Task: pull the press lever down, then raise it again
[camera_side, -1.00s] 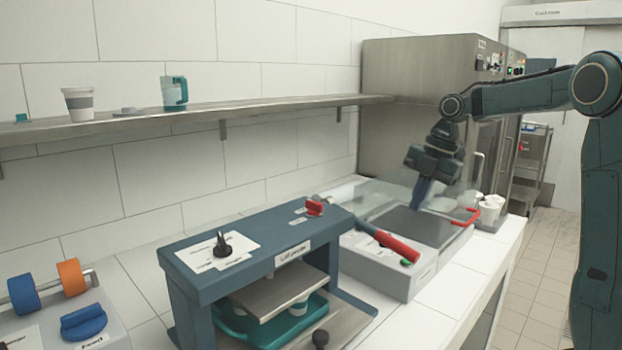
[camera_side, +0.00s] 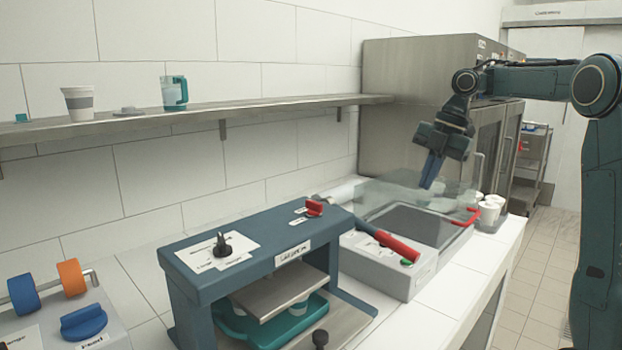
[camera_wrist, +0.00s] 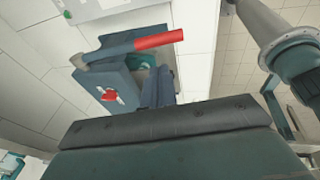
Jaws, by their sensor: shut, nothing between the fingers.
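The blue press (camera_side: 262,242) stands on the white counter, with a teal tray (camera_side: 275,322) under its metal plate. Its lever has a red grip (camera_side: 392,244) that sticks out to the right of the press and slopes a little downward. In the wrist view the lever's red grip (camera_wrist: 158,40) lies beyond my fingers, with the blue press body behind them. My gripper (camera_side: 428,186) is shut and empty. It hangs above the grey machine, above and to the right of the lever's grip, apart from it.
A grey machine with a dark basin (camera_side: 418,228), a clear lid (camera_side: 395,196) and a red handle (camera_side: 467,216) sits right of the press. A steel cabinet (camera_side: 410,75) is behind; a shelf (camera_side: 270,108) runs along the wall.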

